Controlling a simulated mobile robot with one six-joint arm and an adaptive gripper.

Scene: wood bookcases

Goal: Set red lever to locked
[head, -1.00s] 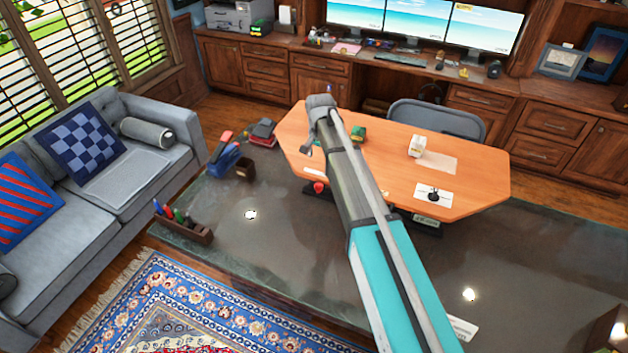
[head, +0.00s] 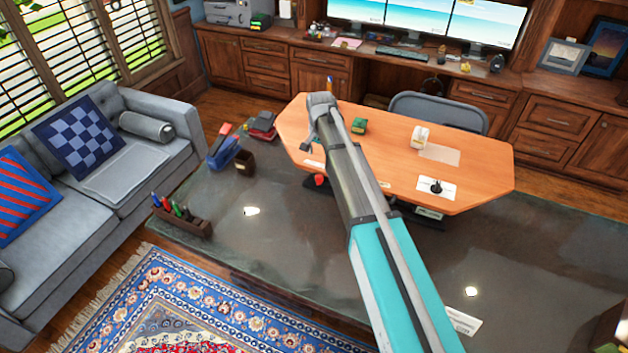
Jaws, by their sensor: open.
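A small red knob (head: 319,180), which looks like the red lever's handle, shows at the front left edge of the orange-topped table (head: 470,180). It sits on a dark base, close to the left side of my arm in the picture. Whether it stands at locked cannot be read from here. My gripper (head: 306,147) hangs at the far end of my arm, above the table's left part. Only a small grey piece of it shows; my arm hides the rest. It appears apart from the red knob, with nothing visible in it.
The dark glossy desk (head: 270,240) carries a pen holder (head: 182,216) and a blue item (head: 223,152). A grey sofa (head: 60,220) stands left.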

